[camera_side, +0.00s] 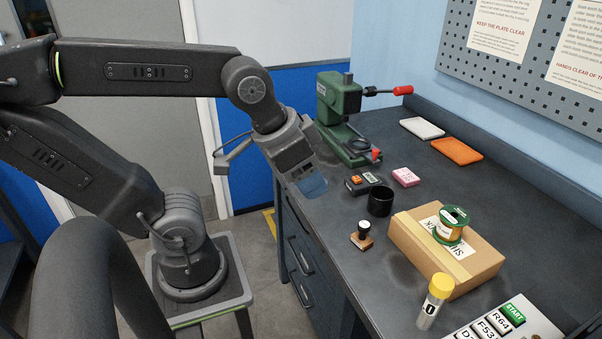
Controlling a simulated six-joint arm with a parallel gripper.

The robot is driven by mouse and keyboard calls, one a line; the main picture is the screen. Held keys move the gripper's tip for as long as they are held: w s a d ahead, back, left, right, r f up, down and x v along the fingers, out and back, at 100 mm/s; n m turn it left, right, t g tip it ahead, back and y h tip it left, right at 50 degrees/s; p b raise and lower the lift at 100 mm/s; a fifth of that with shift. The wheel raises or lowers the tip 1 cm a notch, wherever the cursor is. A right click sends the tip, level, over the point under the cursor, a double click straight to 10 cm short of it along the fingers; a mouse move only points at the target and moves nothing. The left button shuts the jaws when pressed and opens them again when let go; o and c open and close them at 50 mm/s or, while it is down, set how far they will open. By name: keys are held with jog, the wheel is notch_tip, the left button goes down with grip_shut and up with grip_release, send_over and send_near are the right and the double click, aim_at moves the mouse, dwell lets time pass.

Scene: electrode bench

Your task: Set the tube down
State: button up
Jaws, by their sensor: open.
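The tube (431,308) is clear with a yellow cap and a white label bearing a dark mark. It stands on the bench at the lower right, in front of the cardboard box and beside the white keyed panel. It looks upright, with the lean of the view. My gripper (313,188) is at the centre, over the bench's left edge, well apart from the tube. It is open, with nothing visible in it. Its bluish fingertips point down, and the gap between them is hard to make out.
A cardboard box (470,262) carries a green-ended spool (450,225). A white keyed panel (492,325) lies at the front right. A stamp (362,235), a black cup (380,201), a multicoloured small device (362,183), a pink block (406,177) and a green press (340,110) stand farther back.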

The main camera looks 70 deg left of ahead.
jog(key=shift+s+a+f+n, duration=0.2)
jog(key=shift+s+f+n, duration=0.1)
jog(key=shift+n, duration=0.1)
